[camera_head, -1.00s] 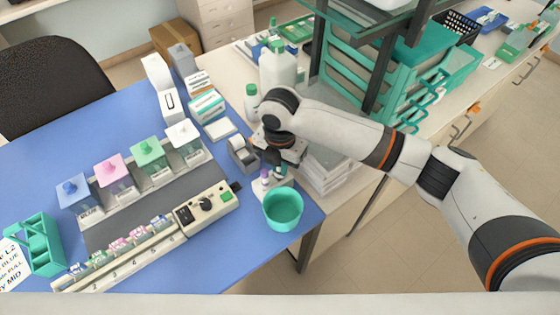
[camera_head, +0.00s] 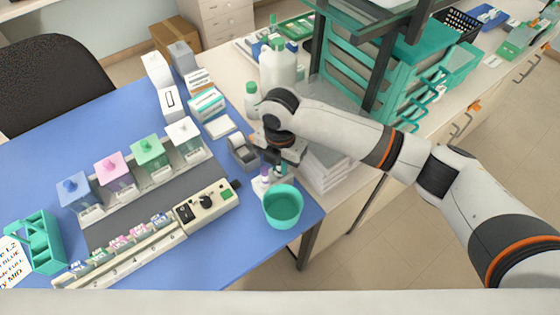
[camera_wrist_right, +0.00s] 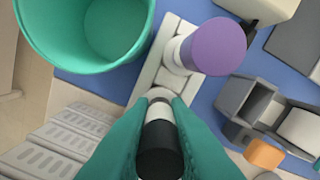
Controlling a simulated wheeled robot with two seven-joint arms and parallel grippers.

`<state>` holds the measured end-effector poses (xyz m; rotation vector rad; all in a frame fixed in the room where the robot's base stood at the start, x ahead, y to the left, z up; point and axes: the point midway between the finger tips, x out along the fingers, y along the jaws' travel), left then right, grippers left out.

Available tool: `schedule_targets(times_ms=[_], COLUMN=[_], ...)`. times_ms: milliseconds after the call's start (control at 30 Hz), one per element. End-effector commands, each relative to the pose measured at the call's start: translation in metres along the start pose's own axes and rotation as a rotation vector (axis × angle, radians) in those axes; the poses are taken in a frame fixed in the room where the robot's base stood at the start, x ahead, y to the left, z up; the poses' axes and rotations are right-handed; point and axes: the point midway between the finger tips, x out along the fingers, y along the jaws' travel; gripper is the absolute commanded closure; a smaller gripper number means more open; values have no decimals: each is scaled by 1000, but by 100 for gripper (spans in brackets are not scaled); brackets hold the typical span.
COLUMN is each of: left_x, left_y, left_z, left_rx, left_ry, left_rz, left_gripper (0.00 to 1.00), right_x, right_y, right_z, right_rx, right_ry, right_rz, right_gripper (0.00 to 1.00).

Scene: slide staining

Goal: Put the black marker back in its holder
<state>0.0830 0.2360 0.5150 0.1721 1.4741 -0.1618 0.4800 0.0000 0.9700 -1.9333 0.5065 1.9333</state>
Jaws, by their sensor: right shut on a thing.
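My right gripper (camera_wrist_right: 160,140) has teal fingers and is shut on the black marker (camera_wrist_right: 158,160), seen from above its dark cap end in the wrist view. The marker's white part points down at the pale holder (camera_wrist_right: 150,78). Its lower end meets or overlaps the holder in this view; I cannot tell how deep it sits. A purple-capped marker (camera_wrist_right: 217,46) stands in the same holder beside it. In the head view the right gripper (camera_head: 284,168) is over the holder, behind the teal cup, and hides most of the black marker. My left gripper is not in view.
A teal cup (camera_head: 284,208) stands close to the holder at the table's right corner. A grey tape dispenser (camera_head: 242,152) is on the other side. The staining rack (camera_head: 150,195) with coloured jars lies left. White stacked trays (camera_head: 326,170) are right of the gripper.

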Motion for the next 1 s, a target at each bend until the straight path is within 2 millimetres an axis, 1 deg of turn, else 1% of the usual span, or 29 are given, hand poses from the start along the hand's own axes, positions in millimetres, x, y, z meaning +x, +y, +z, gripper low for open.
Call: schedule_targets(times_ms=[500,533,667,1000], left_x=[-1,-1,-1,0], left_y=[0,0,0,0], left_z=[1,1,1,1], left_rx=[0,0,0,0], left_ry=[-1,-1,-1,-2], left_rz=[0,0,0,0], left_gripper=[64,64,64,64], right_x=[3,3,3,0], right_y=[0,0,0,0], right_z=[0,0,0,0], right_rx=[0,0,0,0], right_ry=[0,0,0,1], right_rz=[0,0,0,-1], right_gripper=[100,81,60,59])
